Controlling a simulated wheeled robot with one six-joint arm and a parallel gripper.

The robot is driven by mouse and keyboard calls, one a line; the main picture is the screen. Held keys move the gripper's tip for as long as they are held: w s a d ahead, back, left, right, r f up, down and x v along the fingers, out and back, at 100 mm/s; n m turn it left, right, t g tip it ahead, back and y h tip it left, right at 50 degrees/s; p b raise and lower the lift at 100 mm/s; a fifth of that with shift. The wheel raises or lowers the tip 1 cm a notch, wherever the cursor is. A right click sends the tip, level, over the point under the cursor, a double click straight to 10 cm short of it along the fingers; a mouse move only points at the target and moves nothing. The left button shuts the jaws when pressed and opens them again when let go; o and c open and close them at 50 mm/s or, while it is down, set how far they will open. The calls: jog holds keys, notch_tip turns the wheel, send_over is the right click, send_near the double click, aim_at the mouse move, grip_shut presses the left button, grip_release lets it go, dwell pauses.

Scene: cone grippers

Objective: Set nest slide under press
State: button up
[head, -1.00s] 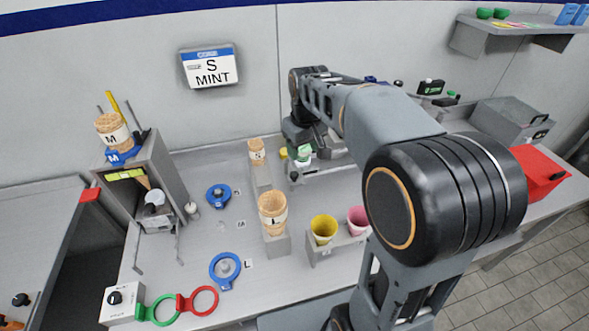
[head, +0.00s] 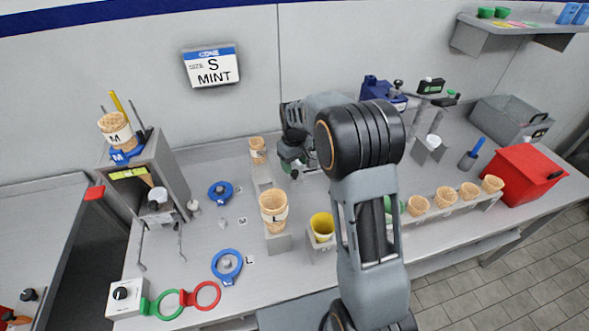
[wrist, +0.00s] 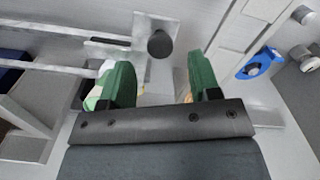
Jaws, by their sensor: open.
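My gripper (head: 291,170) is low over the middle of the table in the head view, partly hidden behind my arm. In the wrist view its green fingers (wrist: 160,82) are apart with nothing held between them. A black knob (wrist: 160,43) on a grey plate shows just past the fingertips, near the gap between them. Two grey rails (wrist: 60,32) run left from the plate; this looks like the nest slide. A pale green and tan item is partly hidden behind the left finger. A dark blue machine with a black knob (head: 384,90), possibly the press, stands at the back.
A cone marked S (head: 257,149) and a cone marked L (head: 273,207) stand left of my arm. Blue rings (head: 220,192) lie farther left. A yellow cup (head: 322,226) is in front. Several cones and a red box (head: 518,175) are at the right.

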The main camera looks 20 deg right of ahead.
aim_at(295, 172)
jog(key=shift+f, duration=1.8)
jog(key=shift+c, duration=0.5)
grip_shut()
jog(key=shift+d, duration=0.1)
